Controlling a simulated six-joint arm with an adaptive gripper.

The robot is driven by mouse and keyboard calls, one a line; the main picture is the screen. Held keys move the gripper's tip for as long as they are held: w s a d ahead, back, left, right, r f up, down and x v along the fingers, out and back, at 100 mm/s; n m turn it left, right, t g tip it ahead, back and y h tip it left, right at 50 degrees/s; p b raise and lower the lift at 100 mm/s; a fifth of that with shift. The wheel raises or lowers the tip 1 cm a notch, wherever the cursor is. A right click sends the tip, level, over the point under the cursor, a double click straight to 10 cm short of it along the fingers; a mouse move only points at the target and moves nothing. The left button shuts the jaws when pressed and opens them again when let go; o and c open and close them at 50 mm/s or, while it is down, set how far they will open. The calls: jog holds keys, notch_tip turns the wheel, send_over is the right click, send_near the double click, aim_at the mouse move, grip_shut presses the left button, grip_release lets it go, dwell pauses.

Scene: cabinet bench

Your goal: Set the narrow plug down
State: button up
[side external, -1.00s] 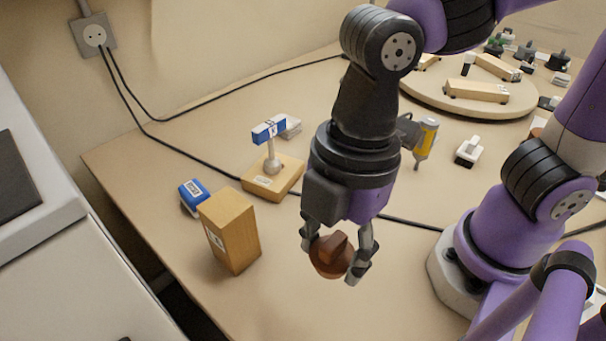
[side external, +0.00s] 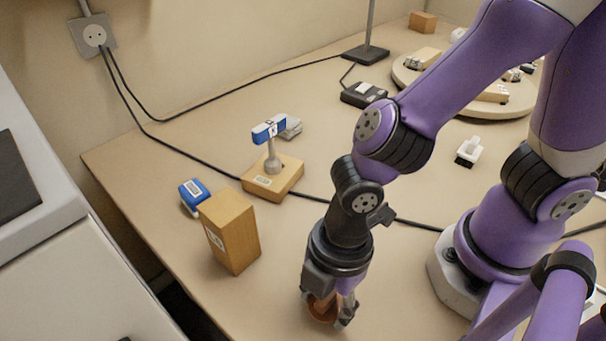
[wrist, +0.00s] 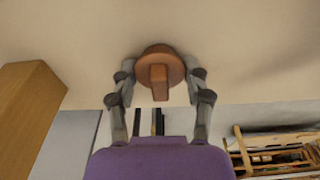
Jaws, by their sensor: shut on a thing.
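The narrow plug (side external: 322,309) is a brown round disc with a raised bar across it. My gripper (side external: 328,312) points down and is shut on it, partly hiding it in the side view. In the wrist view the plug (wrist: 160,62) sits between the two fingertips of my gripper (wrist: 160,76), with its bar towards the palm and pale tabletop beyond it. The plug is low, near the front part of the bench. I cannot tell whether its underside touches the tabletop.
A tall wooden block (side external: 231,230) stands left of my gripper, with a blue labelled box (side external: 193,196) behind it. A blue-topped stand on a wooden base (side external: 273,182) is further back. A black cable (side external: 200,158) crosses the bench. Bare tabletop (side external: 270,285) lies around the gripper.

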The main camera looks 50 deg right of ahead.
jog(key=shift+f, duration=0.1)
jog(key=o, duration=0.8)
notch_tip(320, 180, up, 12)
jog(key=d, duration=0.2)
jog(key=w+d+r+m+t, duration=0.1)
jog(key=w+d+m+t, duration=0.1)
jog(key=d+m, duration=0.3)
jog(key=w+d+r+m+t+h, duration=0.1)
jog(key=w+d+r+m, duration=0.1)
jog(key=d+m, duration=0.4)
jog(key=w+d+r+m+t, duration=0.1)
jog(key=d+m+t, duration=0.1)
jog(key=d+m, duration=0.4)
jog(key=shift+w+r+m+t, duration=0.3)
jog(key=shift+w+m, duration=0.1)
